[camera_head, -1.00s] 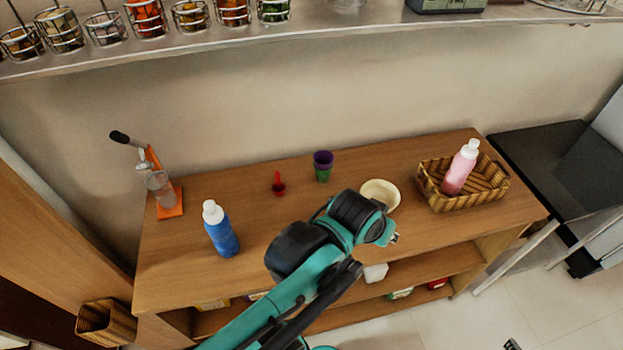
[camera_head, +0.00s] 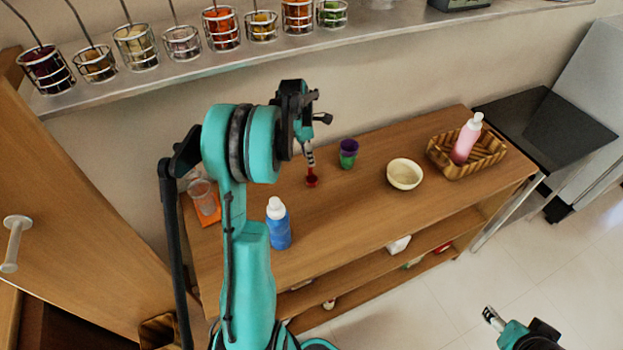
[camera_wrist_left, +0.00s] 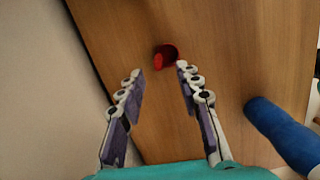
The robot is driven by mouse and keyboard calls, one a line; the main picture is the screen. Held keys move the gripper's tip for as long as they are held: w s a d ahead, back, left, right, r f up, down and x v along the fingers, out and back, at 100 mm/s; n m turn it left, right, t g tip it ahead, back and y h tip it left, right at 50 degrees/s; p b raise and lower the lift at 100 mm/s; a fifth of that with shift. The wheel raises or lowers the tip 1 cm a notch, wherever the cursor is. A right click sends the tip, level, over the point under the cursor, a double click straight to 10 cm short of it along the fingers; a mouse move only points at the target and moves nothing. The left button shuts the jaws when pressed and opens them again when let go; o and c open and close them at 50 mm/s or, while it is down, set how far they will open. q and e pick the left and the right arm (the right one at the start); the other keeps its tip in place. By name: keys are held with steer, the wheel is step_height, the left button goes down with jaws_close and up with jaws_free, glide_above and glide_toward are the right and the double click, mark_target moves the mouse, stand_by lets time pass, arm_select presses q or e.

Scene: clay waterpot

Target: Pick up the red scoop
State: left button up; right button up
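The red scoop (camera_head: 312,181) stands on the wooden counter, its handle partly hidden behind my left gripper (camera_head: 309,158) in the head view. In the left wrist view the red scoop (camera_wrist_left: 165,57) lies just beyond the fingertips, between their lines. My left gripper (camera_wrist_left: 160,70) is open, its two fingers apart with nothing between them. In the head view the fingertips are right above the scoop; I cannot tell whether they touch. My right gripper (camera_head: 493,318) shows at the lower right, away from the counter; its opening is not clear.
A blue bottle (camera_head: 278,228) stands nearby and also shows in the left wrist view (camera_wrist_left: 280,132). A purple and green cup (camera_head: 348,154), cream bowl (camera_head: 404,174) and basket (camera_head: 482,160) with a pink bottle are to the right. The wall is close behind.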

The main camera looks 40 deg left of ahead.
mark_target(310, 175)
arm_select(q)
steer(key=f, duration=0.2)
steer(key=f+b, duration=0.1)
steer(key=f, duration=0.2)
steer(key=w+f+b, duration=0.1)
steer(key=f, duration=0.1)
steer(key=shift+f, duration=0.3)
steer(key=shift+d+r, duration=0.1)
steer(key=shift+c, duration=0.5)
jaws_close()
